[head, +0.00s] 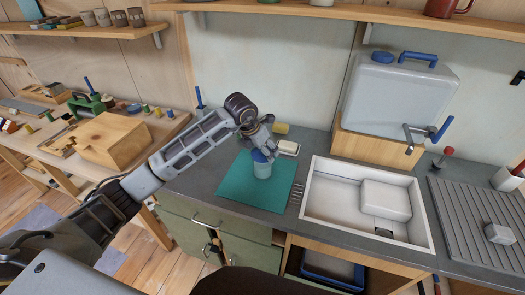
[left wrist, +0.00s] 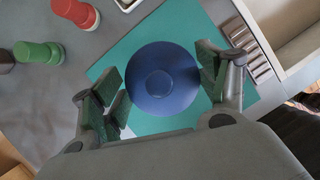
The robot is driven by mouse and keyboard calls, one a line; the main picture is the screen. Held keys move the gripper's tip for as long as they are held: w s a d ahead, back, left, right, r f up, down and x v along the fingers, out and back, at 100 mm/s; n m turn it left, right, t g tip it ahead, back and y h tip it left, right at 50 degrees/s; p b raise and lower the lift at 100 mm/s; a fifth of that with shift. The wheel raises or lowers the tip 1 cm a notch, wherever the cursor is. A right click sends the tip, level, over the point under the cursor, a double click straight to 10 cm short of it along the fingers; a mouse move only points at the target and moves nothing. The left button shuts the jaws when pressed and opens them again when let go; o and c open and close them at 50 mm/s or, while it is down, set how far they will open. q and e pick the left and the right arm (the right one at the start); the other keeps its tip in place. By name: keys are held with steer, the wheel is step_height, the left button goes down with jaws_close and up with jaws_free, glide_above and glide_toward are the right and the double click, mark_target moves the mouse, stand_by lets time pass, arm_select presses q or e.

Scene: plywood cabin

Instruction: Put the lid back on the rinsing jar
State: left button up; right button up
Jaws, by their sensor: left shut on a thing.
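My left gripper (head: 261,149) reaches down over the jar and is shut on the lid. In the left wrist view the lid (left wrist: 162,78) lies between the green-padded fingers of this gripper (left wrist: 163,82) and hides the jar below. My right gripper is not in view.
A white basin (head: 308,205) is to the right of the mat. A white soap dish (head: 288,148) and a yellow sponge (head: 280,128) lie behind the jar. The left wrist view shows a red peg-like thing (left wrist: 75,10) and a green one (left wrist: 38,52) on the counter.

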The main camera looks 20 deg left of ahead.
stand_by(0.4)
arm_select(q)
steer(key=o, duration=0.9)
steer(key=shift+o, duration=0.2)
steer(key=shift+r, duration=0.1)
steer(key=shift+r+p, duration=1.75)
steer(key=shift+r, duration=1.65)
steer(key=shift+c, duration=0.3)
jaws_close()
